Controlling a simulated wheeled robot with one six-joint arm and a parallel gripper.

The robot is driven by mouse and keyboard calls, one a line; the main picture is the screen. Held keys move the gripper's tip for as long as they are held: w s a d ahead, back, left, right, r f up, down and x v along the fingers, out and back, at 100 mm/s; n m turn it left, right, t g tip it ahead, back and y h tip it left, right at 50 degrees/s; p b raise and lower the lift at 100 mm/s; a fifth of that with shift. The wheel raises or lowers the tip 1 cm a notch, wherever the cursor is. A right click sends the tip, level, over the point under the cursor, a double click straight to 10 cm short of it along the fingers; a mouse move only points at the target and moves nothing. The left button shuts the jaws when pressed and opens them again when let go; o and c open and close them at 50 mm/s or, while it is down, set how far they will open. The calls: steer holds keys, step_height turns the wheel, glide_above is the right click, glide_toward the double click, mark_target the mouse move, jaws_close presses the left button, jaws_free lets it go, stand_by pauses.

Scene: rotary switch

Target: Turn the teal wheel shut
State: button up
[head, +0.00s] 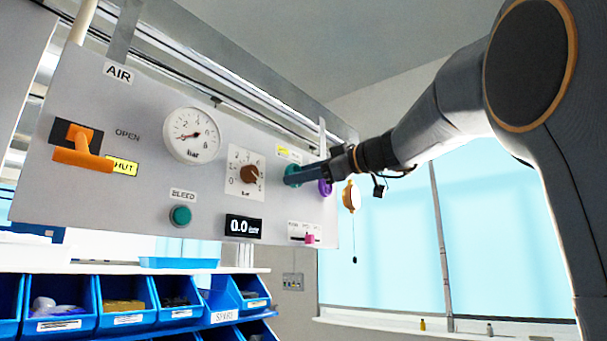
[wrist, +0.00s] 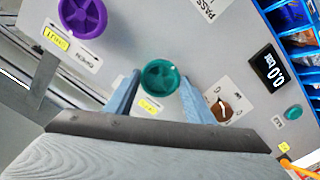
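The teal wheel (wrist: 160,77) is on the grey panel, in the middle of the wrist view, with a small pale mark at its upper right rim. In the head view the teal wheel (head: 291,169) is mostly hidden behind my blue fingers. My gripper (head: 288,180) is in front of the panel at this wheel. In the wrist view my gripper (wrist: 160,73) is open, its two fingers apart, one tip on each side of the wheel. I cannot tell whether the tips touch the rim. A yellow label (wrist: 150,106) shows between the fingers, near the wheel.
A purple wheel (wrist: 83,17) is close by on the panel. A brown knob (head: 250,174), a pressure gauge (head: 191,135), a green button (head: 180,215), a display reading 0.0 (head: 243,226) and an orange lever (head: 80,150) share the panel. Blue bins (head: 125,320) stand below.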

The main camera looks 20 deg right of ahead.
steer(key=shift+c, duration=1.2)
steer(key=shift+m+b, duration=0.3)
steer(key=shift+b, duration=0.2)
steer(key=shift+m+p, duration=1.05)
steer(key=shift+m, duration=16.65)
steer(key=shift+f, duration=0.1)
